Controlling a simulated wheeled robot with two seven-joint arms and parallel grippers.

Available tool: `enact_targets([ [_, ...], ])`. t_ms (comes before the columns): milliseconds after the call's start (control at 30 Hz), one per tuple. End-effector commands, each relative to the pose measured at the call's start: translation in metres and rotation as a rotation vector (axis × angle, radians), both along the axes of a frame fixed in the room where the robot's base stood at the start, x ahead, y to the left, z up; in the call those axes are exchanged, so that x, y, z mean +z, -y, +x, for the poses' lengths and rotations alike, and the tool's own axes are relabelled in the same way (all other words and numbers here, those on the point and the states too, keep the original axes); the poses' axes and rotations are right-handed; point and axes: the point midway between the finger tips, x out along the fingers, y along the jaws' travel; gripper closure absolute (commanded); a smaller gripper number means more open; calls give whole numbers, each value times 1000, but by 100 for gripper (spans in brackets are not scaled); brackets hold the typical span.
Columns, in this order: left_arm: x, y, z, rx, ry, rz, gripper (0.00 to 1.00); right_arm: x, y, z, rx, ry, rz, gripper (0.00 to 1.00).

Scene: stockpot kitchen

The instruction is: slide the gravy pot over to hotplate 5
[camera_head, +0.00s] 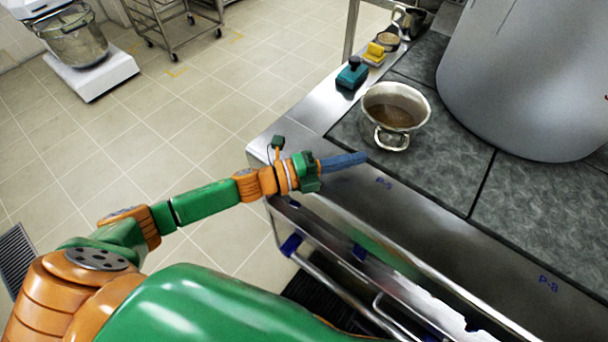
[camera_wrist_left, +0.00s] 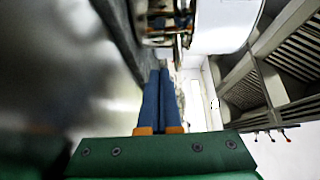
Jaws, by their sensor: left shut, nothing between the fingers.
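The gravy pot (camera_head: 384,93), a small light metal pot with brown contents and a loop handle at its front, stands upright in the head view. It stands on the left part of the dark hotplate (camera_head: 440,165) behind a blue label that seems to read P-5. My left gripper (camera_head: 365,157) is shut and empty, its blue fingers together over the front steel edge, in front of the pot and apart from it. The shut fingers also show in the left wrist view (camera_wrist_left: 163,73), pointing toward blurred metal shapes. My right gripper is in neither view.
A huge grey stockpot (camera_head: 530,80) stands on the range at the right. A teal block (camera_head: 352,74), a yellow block (camera_head: 374,53) and a steel jug (camera_head: 407,22) line the left ledge behind the gravy pot. The hotplate's front right is bare.

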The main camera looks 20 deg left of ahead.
Motion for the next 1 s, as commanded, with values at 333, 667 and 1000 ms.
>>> enact_targets([
  [333, -2, -25, -18, 1, -2, 1, 100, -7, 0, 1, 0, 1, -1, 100],
  [667, -4, -64, -47, 1, -4, 3, 100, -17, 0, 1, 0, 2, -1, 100],
  [1000, 0, -78, -57, -1, 1, 1, 100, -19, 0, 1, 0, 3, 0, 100],
])
